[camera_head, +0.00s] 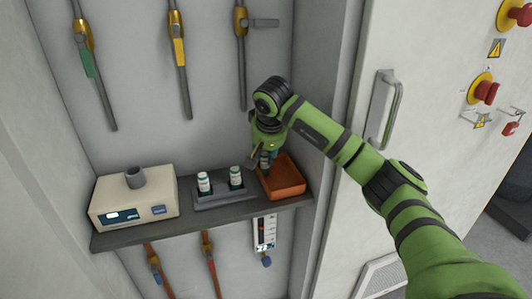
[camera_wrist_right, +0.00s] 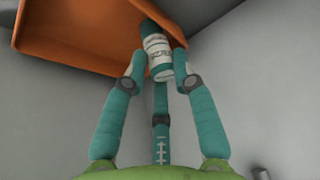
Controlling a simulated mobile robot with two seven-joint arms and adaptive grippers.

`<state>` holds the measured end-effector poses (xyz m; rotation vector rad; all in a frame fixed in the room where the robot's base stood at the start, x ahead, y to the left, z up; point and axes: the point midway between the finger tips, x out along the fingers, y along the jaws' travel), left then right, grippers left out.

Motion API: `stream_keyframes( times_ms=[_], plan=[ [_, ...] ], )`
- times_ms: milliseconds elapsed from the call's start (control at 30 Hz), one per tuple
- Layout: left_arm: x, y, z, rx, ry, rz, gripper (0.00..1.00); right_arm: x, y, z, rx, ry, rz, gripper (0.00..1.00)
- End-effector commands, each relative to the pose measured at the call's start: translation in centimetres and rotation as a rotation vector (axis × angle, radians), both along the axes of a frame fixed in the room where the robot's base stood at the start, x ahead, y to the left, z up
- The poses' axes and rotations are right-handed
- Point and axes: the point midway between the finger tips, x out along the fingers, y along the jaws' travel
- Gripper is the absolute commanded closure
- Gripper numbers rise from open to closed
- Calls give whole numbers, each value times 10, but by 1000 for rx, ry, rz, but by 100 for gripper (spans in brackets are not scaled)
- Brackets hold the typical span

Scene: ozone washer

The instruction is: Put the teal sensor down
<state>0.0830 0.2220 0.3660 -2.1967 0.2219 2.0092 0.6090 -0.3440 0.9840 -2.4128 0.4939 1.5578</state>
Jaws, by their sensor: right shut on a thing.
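The teal sensor (camera_wrist_right: 156,45), a small cylinder with a white printed label, is between the teal fingers of my right gripper (camera_wrist_right: 158,68) in the right wrist view. The gripper is shut on it. In the head view my right gripper (camera_head: 265,163) points down at the left part of the orange tray (camera_head: 286,181), and the sensor is hard to make out there. The tray also shows in the wrist view (camera_wrist_right: 75,35), behind the sensor. I cannot tell whether the sensor touches the tray. My left gripper is not in view.
Two white-labelled cylinders (camera_head: 204,183) (camera_head: 236,177) stand in a grey holder (camera_head: 222,200) left of the tray. A beige device (camera_head: 135,198) is at the shelf's left. Pipes with valves (camera_head: 178,45) run above the grey shelf (camera_head: 150,234). A cabinet door handle (camera_head: 386,108) is on the right.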

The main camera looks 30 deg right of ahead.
Motion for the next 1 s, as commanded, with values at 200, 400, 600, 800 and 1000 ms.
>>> stream_keyframes(
  times_ms=[200, 400, 600, 800, 1000],
  plan=[
    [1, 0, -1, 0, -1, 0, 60, 0, 0, -3, 0, 0, 0, 65],
    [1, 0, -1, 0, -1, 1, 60, 0, 0, -3, 0, 1, 0, 49],
    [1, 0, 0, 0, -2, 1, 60, 0, 0, -1, 0, 0, 0, 49],
    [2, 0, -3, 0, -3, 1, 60, -7, 3, 21, 0, -5, 0, 49],
    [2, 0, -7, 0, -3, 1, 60, -24, 10, 61, -1, -6, 2, 49]
  ],
)
